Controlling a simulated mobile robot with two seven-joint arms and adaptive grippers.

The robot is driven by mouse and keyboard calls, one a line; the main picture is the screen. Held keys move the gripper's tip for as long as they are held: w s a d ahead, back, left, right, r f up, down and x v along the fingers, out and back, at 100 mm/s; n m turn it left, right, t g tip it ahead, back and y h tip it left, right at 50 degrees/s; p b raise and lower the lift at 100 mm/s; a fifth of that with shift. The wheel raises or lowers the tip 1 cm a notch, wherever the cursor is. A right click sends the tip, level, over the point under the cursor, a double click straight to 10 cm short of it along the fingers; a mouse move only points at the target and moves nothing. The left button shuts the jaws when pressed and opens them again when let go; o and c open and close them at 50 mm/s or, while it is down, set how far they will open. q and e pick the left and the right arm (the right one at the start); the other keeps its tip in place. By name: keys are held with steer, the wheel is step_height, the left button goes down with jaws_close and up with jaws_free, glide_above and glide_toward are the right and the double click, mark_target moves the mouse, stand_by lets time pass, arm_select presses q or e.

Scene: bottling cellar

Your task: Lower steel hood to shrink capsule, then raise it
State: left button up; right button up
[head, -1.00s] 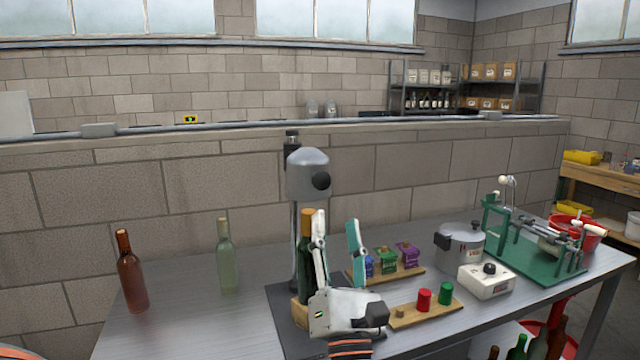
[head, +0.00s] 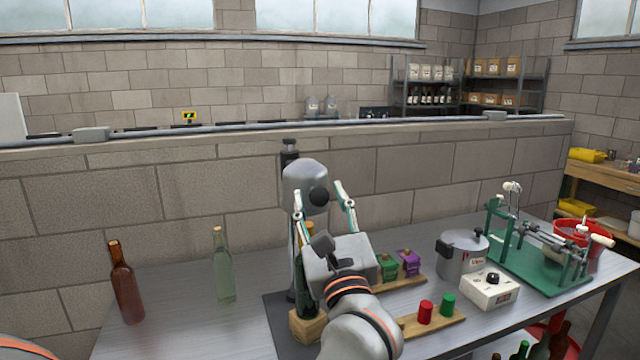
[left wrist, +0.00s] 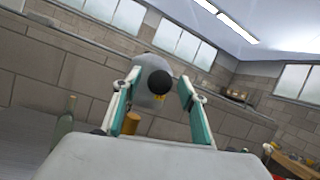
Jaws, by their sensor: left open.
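The grey steel hood (head: 300,178) with its black knob (head: 319,196) sits high on its post, above a dark green bottle (head: 301,270). The bottle's gold-orange capsule (head: 309,228) is below the hood, also visible in the left wrist view (left wrist: 131,123); the bottle stands on a wooden block (head: 308,327) and is partly hidden by my arm. My left gripper (head: 319,190) is open and raised in front of the hood, its fingers on either side of the knob. In the left wrist view the hood (left wrist: 148,72) and knob (left wrist: 160,82) appear between the fingers; contact cannot be told. My right gripper is out of view.
A brown bottle (head: 127,283) and a clear green bottle (head: 222,265) stand at left. At right are coloured boxes (head: 407,262), red and green capsules (head: 425,312), a steel pot (head: 463,256), a white control box (head: 489,290) and a green-based machine (head: 540,262).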

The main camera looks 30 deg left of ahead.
arm_select(q)
steer(key=shift+w+a+r, duration=0.2)
steer(key=shift+w+a, duration=0.2)
steer(key=shift+w, duration=0.1)
steer(key=shift+s, duration=0.2)
steer(key=shift+c, duration=0.7)
steer(key=shift+d, duration=0.1)
jaws_close()
step_height(320, 180, down, 11)
steer(key=b, duration=0.7)
steer(key=shift+b, duration=0.4)
steer(key=shift+o, duration=0.2)
jaws_free()
steer(key=shift+w+f, duration=0.1)
steer(key=shift+f, duration=0.05)
steer(key=shift+o, duration=0.5)
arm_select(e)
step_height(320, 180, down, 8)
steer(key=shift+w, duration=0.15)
arm_select(q)
steer(key=shift+r, duration=0.2)
